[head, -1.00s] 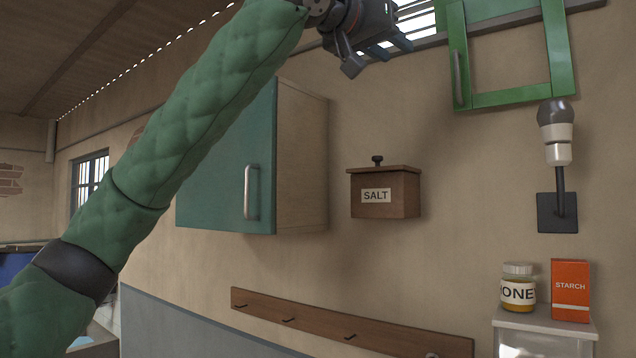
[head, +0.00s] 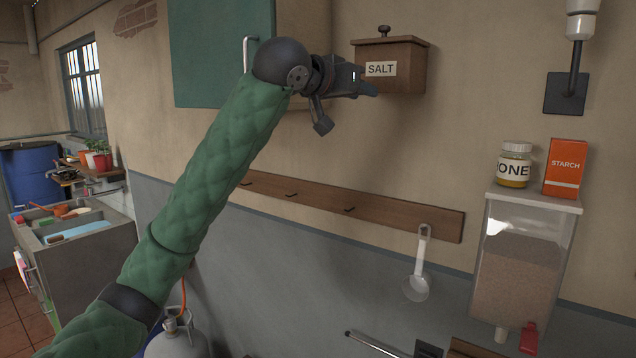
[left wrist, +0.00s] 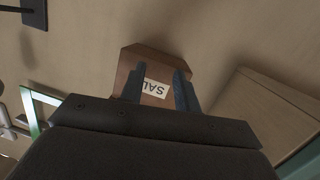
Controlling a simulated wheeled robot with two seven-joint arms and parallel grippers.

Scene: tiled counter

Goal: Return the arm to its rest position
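My left arm rises from the lower left in the head view. Its gripper (head: 366,84) is in front of the lower left of the wooden salt box (head: 405,69). In the left wrist view, the two dark blue fingers (left wrist: 161,80) stand apart with nothing held between them. The salt box (left wrist: 152,60) and its label show beyond and between the fingers; I cannot tell how far off it is. My right gripper is not seen.
A teal wall cabinet (head: 210,60) is close behind my left wrist.

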